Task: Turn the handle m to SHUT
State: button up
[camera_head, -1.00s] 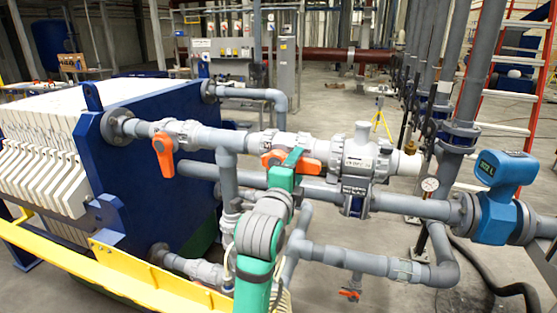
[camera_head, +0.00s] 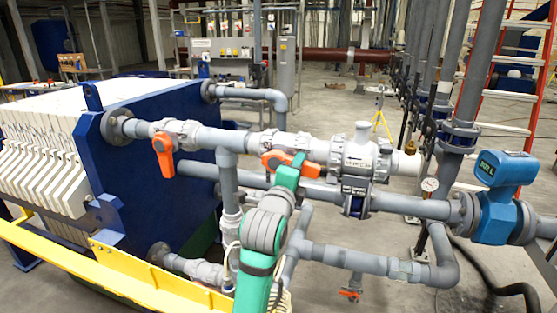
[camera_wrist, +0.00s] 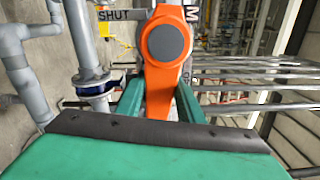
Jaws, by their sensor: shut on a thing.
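The orange handle m (camera_head: 278,159) sits on a valve in the upper grey pipe in the head view. In the wrist view the handle (camera_wrist: 166,80) has a round grey cap and its lever points down the picture between the two green fingers. My gripper (camera_wrist: 160,104) is shut on this lever, one finger on each side. In the head view my gripper (camera_head: 287,176) reaches the handle from below and hides part of it. In the wrist view a SHUT label (camera_wrist: 115,15) is left of the handle, and a partly hidden M label (camera_wrist: 192,14) is right of it.
Another orange handle (camera_head: 163,154) hangs down on the pipe to the left. A blue press plate (camera_head: 150,180) stands at left. A lower grey pipe (camera_head: 330,192), a white-grey valve body (camera_head: 358,158) and a blue meter (camera_head: 497,195) are close by at right.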

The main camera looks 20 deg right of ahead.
jog(key=shift+o, duration=0.2)
jog(key=shift+w+a+f+m, duration=0.1)
jog(key=shift+a+f+m, duration=0.05)
jog(key=shift+f+m, duration=0.35)
jog(key=shift+w+a+f+m, duration=0.1)
jog(key=shift+f+m, duration=0.2)
jog(key=shift+m, duration=0.3)
jog(key=w+a+f+m, duration=0.3)
jog(key=a+m, duration=0.2)
jog(key=m, duration=0.9)
jog(key=shift+w+a+f+m, duration=0.25)
jog(key=shift+m, duration=0.15)
jog(key=o, duration=1.1)
jog(key=shift+o, duration=0.5)
jog(key=shift+d, duration=0.15)
